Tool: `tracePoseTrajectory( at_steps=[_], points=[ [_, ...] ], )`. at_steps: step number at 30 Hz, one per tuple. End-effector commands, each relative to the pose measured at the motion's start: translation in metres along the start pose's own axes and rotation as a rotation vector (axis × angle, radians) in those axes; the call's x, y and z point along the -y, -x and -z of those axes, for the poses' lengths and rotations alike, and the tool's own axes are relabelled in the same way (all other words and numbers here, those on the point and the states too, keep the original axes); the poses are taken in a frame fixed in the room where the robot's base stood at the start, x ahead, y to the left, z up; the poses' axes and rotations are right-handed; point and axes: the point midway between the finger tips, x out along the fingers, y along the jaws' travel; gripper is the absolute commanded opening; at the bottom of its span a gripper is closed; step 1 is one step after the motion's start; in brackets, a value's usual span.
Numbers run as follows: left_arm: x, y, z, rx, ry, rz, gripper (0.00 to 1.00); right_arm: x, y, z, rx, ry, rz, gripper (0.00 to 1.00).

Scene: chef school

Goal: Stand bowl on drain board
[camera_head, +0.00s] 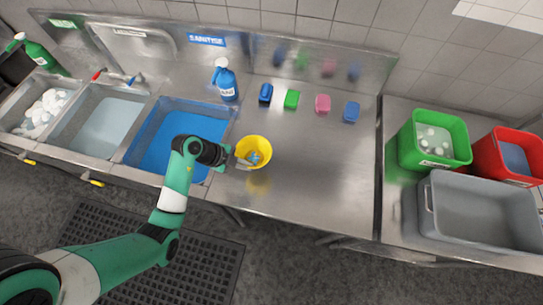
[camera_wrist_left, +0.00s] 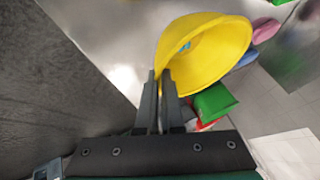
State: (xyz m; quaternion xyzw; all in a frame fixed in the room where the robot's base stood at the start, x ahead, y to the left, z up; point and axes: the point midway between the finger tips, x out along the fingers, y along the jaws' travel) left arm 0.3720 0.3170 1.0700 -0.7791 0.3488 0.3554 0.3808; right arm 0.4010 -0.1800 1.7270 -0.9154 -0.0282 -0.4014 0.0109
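A yellow bowl (camera_head: 262,145) is at the left part of the steel drain board (camera_head: 315,165), just right of the blue-filled sink. Its open side faces up toward the head camera, and a small blue patch shows inside it. My left gripper (camera_head: 233,157) is at the bowl's left edge. In the left wrist view the fingers (camera_wrist_left: 160,75) are close together with the rim of the bowl (camera_wrist_left: 215,60) between them. I cannot tell whether the bowl touches the board. My right gripper is not in view.
Blue, green and pink blocks (camera_head: 322,103) line the back of the board. The blue sink (camera_head: 165,125) lies left. A green crate (camera_head: 405,150), red crate (camera_head: 490,150) and grey tub (camera_head: 430,215) stand right. The board's middle is clear.

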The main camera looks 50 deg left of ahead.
Motion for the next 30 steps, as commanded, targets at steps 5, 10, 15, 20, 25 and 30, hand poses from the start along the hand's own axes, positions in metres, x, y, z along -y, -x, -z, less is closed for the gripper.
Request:
tracePoseTrajectory(
  at_steps=[5, 10, 15, 20, 25, 30],
  points=[
    [0.021, -0.056, 0.005, -0.001, -0.001, -0.004, 0.0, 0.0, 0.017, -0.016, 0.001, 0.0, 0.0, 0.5],
    [0.029, -0.093, 0.003, -0.001, -0.001, -0.001, 0.0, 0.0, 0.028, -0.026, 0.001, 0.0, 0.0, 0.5],
    [0.033, -0.101, 0.003, 0.0, 0.0, 0.001, 0.0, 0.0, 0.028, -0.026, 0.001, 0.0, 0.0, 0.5],
    [0.03, -0.117, -0.002, 0.0, 0.001, -0.002, 0.0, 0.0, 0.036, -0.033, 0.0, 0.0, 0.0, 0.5],
    [0.023, -0.134, -0.012, 0.001, 0.001, 0.001, 0.0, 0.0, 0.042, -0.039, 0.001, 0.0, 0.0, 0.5],
    [0.024, -0.132, -0.011, 0.001, 0.0, 0.002, 0.0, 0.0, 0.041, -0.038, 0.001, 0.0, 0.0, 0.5]
  ],
)
